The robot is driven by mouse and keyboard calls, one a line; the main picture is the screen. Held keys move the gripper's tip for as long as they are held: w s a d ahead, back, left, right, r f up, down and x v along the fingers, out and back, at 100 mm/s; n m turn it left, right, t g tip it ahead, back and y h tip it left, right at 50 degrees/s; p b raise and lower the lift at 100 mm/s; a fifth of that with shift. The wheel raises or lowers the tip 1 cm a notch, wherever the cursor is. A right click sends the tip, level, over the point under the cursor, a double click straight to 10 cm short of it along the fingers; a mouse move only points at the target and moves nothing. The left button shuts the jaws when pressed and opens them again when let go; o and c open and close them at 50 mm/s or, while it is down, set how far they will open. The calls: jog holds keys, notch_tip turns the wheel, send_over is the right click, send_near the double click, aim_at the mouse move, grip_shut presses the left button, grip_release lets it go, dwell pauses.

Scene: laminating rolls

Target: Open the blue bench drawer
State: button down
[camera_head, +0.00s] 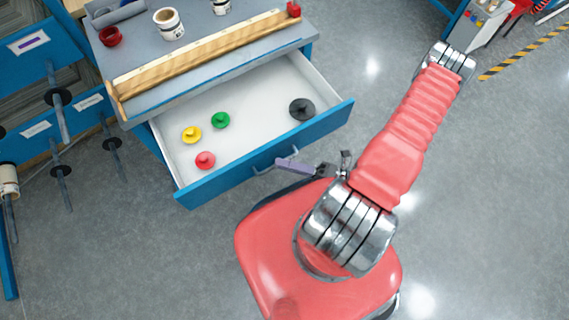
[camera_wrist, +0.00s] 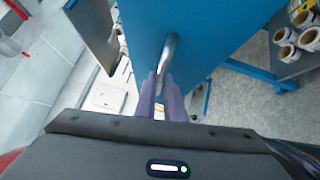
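The blue bench drawer (camera_head: 262,158) is pulled well out from under the grey bench top in the head view. Its white inside shows yellow, green, red and black knobbed discs. A metal bar handle (camera_head: 262,170) is on the blue front; it also shows in the wrist view (camera_wrist: 170,50). My gripper (camera_head: 284,163) is at the middle of the drawer front. In the wrist view, its purple fingers (camera_wrist: 159,98) stand close together, with the handle bar running in between their tips. The fingers partly hide the handle, and they look shut on it.
A blue rack with dark spindles (camera_head: 58,105) stands at the left.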

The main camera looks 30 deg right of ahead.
jog(key=c, duration=1.8)
grip_release()
jog(key=shift+f, duration=0.1)
jog(key=shift+c, duration=0.2)
jog(key=v, duration=1.3)
jog(key=shift+s+d, duration=0.25)
jog(key=shift+d, duration=0.05)
